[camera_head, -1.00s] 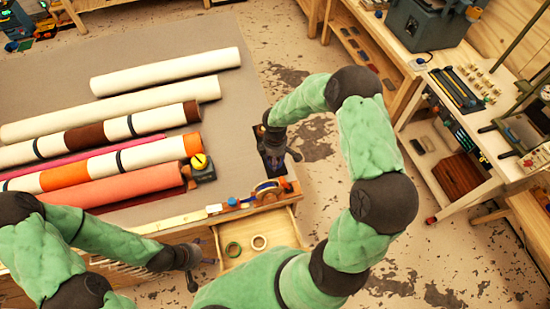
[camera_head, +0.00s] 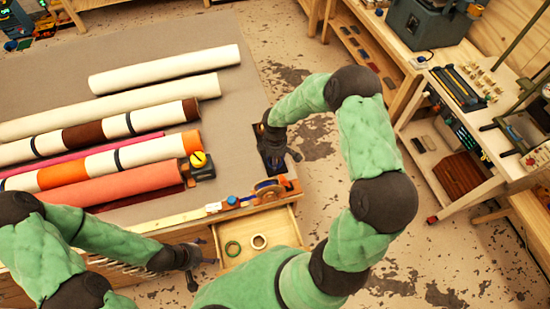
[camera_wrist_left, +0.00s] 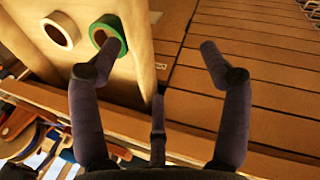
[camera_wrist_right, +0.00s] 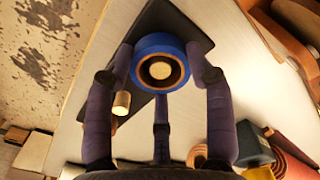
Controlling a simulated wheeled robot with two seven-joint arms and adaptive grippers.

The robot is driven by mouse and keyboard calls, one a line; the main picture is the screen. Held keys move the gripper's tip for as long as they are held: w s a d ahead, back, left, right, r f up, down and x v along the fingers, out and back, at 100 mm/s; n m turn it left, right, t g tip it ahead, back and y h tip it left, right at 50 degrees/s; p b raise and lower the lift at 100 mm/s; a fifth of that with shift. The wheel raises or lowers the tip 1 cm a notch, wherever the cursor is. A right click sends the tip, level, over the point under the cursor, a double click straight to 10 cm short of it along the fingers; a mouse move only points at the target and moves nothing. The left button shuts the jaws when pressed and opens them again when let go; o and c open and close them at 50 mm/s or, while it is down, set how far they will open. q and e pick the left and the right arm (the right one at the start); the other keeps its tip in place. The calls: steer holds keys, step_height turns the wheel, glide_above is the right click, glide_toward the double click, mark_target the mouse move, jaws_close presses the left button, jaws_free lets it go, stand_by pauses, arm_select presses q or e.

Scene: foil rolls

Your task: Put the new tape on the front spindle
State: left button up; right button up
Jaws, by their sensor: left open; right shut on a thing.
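My right gripper (camera_wrist_right: 163,65) is shut on a blue tape roll (camera_wrist_right: 143,46), with a finger on either side of it. A brass disc shows in the roll's centre; I cannot tell whether the roll is around a peg. A bare brass spindle (camera_wrist_right: 121,103) stands beside it on a dark plate (camera_wrist_right: 186,24). In the head view the right gripper (camera_head: 278,152) is at the table corner. My left gripper (camera_head: 195,262) is open at the drawer (camera_head: 277,226). A green tape ring (camera_wrist_left: 105,24) and a cream ring (camera_wrist_left: 60,32) lie in the drawer; one left fingertip overlaps the green ring's edge in view.
Several fabric rolls (camera_head: 165,68) cover the table's left part. A tape dispenser (camera_head: 268,190) stands at the table's front edge, near a black and yellow tool (camera_head: 202,167). A workbench (camera_head: 440,80) stands at the right.

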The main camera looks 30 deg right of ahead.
steer(key=shift+f+b, duration=0.35)
stand_by(0.3)
steer(key=o, duration=1.2)
steer(key=shift+r, duration=0.1)
step_height(320, 180, up, 10)
steer(key=p, duration=0.7)
stand_by(0.5)
stand_by(0.5)
